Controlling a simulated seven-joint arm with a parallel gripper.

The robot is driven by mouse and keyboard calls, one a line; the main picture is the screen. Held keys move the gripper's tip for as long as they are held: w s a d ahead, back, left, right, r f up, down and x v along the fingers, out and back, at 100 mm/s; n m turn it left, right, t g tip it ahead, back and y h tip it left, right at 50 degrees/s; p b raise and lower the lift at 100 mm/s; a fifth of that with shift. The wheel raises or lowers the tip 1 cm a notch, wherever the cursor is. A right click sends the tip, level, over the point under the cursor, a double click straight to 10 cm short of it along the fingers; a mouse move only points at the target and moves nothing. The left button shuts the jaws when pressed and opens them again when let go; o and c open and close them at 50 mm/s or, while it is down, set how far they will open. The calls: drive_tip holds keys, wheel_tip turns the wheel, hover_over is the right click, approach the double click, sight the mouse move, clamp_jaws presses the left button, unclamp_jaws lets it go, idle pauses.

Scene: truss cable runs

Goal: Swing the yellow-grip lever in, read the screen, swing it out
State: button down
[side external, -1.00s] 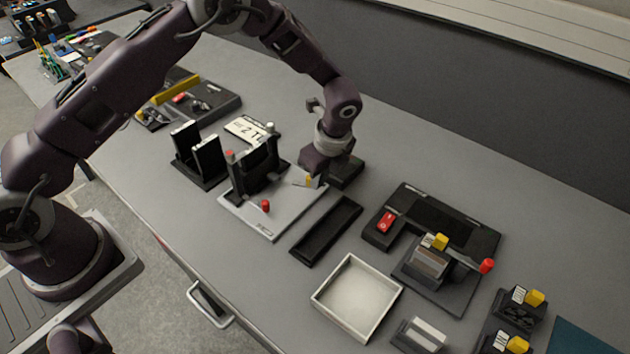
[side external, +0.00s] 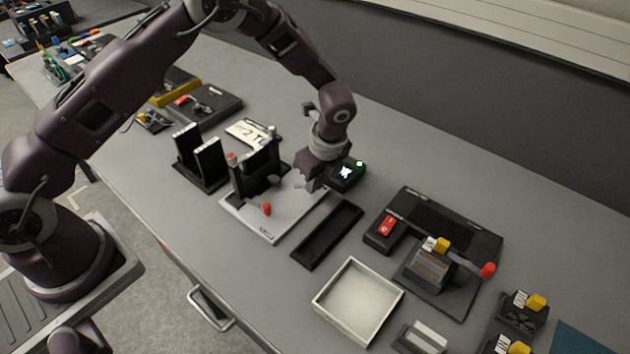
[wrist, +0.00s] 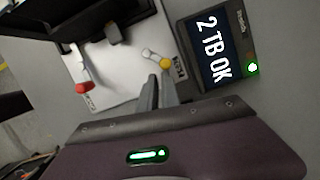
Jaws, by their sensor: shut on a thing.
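The yellow-grip lever has a yellow knob (wrist: 166,64) on a pale arm over the light grey base plate (side external: 240,222). My gripper (wrist: 160,80) is shut on the yellow grip, its fingertips at the knob. In the side view my gripper (side external: 312,186) is low at the plate's right end and hides the yellow grip. The screen (wrist: 214,50) beside it is lit and reads "2 TB OK". A green lamp (wrist: 252,68) glows at its corner. The screen box (side external: 346,173) also shows in the side view, partly behind my gripper.
A red-grip lever (side external: 267,209) is on the same plate, with a black upright holder (side external: 255,172) behind. A black tray (side external: 328,235) and a white open tray (side external: 358,300) lie nearer the front. Another fixture (side external: 440,250) with red and yellow grips stands right.

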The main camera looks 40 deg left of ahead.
drive_tip(key=d, duration=0.3)
drive_tip(key=shift+d, duration=0.25)
drive_tip(key=v, duration=1)
drive_tip(key=shift+d, duration=0.25)
drive_tip(key=shift+w, duration=0.1)
